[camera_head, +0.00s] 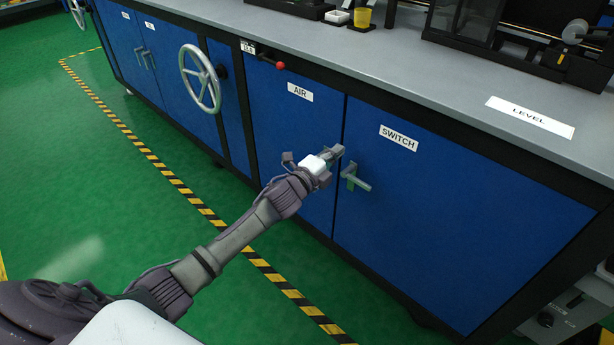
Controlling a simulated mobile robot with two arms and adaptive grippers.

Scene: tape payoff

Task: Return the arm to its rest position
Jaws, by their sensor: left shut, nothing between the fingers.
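My left arm reaches in from the lower left across the green floor. Its gripper (333,155) is shut and empty, in front of the blue cabinet doors near the seam between the AIR door (285,125) and the SWITCH door (450,215). The SWITCH door's lever handle (355,180) shows just right of the gripper. I cannot tell whether the fingertips touch the doors or a handle. Both doors look closed. My right gripper is not in view.
A grey handwheel (199,78) juts from the cabinet at left, with a red-knobbed lever (279,66) nearby. Striped tape (180,187) marks the open green floor.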

